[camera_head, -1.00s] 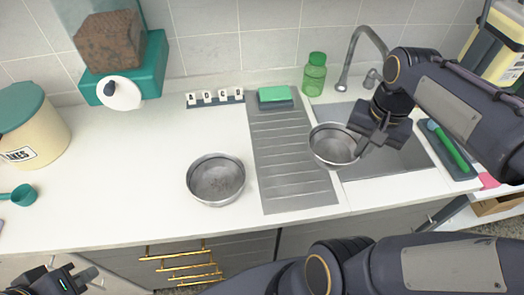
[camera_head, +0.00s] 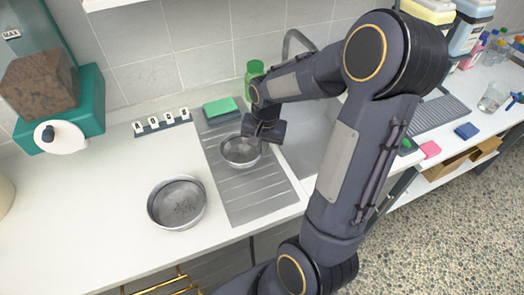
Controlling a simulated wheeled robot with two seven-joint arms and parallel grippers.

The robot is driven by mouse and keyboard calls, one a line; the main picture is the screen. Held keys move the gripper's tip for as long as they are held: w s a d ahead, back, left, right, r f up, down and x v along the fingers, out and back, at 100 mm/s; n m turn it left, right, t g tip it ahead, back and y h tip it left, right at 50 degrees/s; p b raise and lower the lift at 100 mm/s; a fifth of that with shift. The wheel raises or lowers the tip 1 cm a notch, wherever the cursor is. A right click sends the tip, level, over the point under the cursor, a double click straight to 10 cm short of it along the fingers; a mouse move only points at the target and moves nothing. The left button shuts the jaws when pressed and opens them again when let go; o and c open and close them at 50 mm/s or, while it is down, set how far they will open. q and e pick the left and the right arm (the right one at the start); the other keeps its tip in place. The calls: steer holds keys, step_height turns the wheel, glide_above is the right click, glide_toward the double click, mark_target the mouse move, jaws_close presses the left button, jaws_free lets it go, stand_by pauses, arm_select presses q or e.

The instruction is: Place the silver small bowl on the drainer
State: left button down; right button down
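The silver small bowl (camera_head: 238,152) is over the grey ribbed drainer (camera_head: 250,195), toward its back half, and looks about level. My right gripper (camera_head: 258,138) is at the bowl's right rim and appears shut on it. The fingers are small and partly hidden by the wrist. I cannot tell whether the bowl's base touches the drainer. A larger silver bowl (camera_head: 177,205) stands on the white counter left of the drainer. My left gripper is not in view.
A green sponge (camera_head: 220,108) lies at the drainer's back end, with a green bottle (camera_head: 254,72) behind. Letter tiles (camera_head: 161,122) stand by the wall. The sink (camera_head: 305,140) is on the right, partly hidden by my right arm. The drainer's front half is clear.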

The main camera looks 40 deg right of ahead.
steer(key=shift+f, duration=1.1)
steer(key=shift+f, duration=0.15)
steer(key=c, duration=1.7)
jaws_free()
step_height(320, 180, up, 12)
steer(key=s+a+n+t+y, duration=0.1)
steer(key=s+a+n, duration=0.2)
steer(key=s+a, duration=0.1)
steer(key=s+a+r+n+t+y, duration=0.1)
steer(key=s+a+n+t, duration=0.1)
steer(key=s+a, duration=0.3)
steer(key=s+a+n+t+y, duration=0.1)
steer(key=s+a+n, duration=0.3)
steer(key=s+a, duration=0.1)
steer(key=shift+s+a+r+t, duration=0.1)
steer(key=shift+s+r+t, duration=0.05)
steer(key=shift+t, duration=0.25)
